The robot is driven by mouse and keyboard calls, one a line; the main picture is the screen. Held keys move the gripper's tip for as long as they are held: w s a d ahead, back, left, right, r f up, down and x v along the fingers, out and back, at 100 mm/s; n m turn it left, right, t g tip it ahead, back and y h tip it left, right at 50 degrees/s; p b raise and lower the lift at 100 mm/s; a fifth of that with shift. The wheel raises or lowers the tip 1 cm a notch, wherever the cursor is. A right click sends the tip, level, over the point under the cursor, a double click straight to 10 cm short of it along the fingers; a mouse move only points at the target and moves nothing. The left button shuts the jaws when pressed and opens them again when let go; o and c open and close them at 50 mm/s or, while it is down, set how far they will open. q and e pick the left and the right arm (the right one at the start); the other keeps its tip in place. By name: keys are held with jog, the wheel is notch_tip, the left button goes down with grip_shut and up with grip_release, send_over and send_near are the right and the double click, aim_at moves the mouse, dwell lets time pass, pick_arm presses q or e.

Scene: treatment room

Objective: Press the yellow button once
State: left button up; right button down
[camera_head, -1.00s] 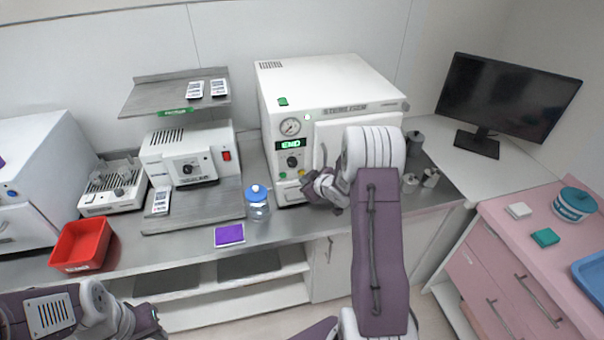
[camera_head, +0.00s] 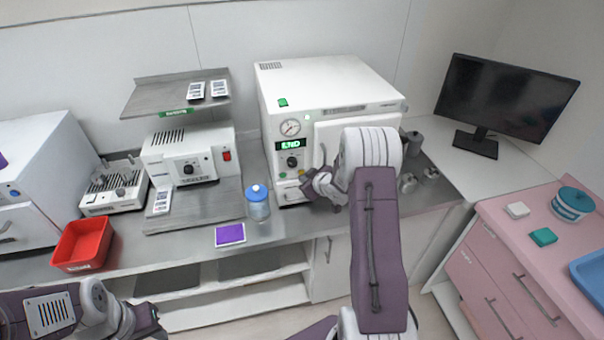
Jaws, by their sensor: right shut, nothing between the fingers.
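The white autoclave (camera_head: 335,85) stands at the back of the counter. Its front panel has a round gauge (camera_head: 290,128), a lit green END display (camera_head: 290,144) and a black knob (camera_head: 292,161). My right gripper (camera_head: 305,181) is shut and empty, with its tips at the lower right of this panel, just below the knob. The yellow button lies in that area and is covered by the gripper tips. I cannot tell whether they touch it. My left gripper (camera_head: 152,322) is low at the left, far from the autoclave; its jaws are unclear.
A blue-lidded jar (camera_head: 258,205) stands left of my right gripper, with a purple pad (camera_head: 229,235) in front. A red bin (camera_head: 83,244) is at the left. A monitor (camera_head: 506,100) and pink drawer unit (camera_head: 500,265) are at the right.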

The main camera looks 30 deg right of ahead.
jog(key=shift+w+r, duration=0.45)
jog(key=shift+r, duration=0.1)
dwell(0.6)
jog(key=shift+d, duration=0.1)
jog(key=shift+s+f, duration=0.2)
jog(key=shift+f, duration=0.1)
jog(key=s, duration=0.1)
jog(key=s+b, duration=0.1)
jog(key=s, duration=0.1)
jog(key=s+a+f, duration=0.1)
jog(key=shift+s, duration=0.4)
jog(key=shift+d, duration=0.15)
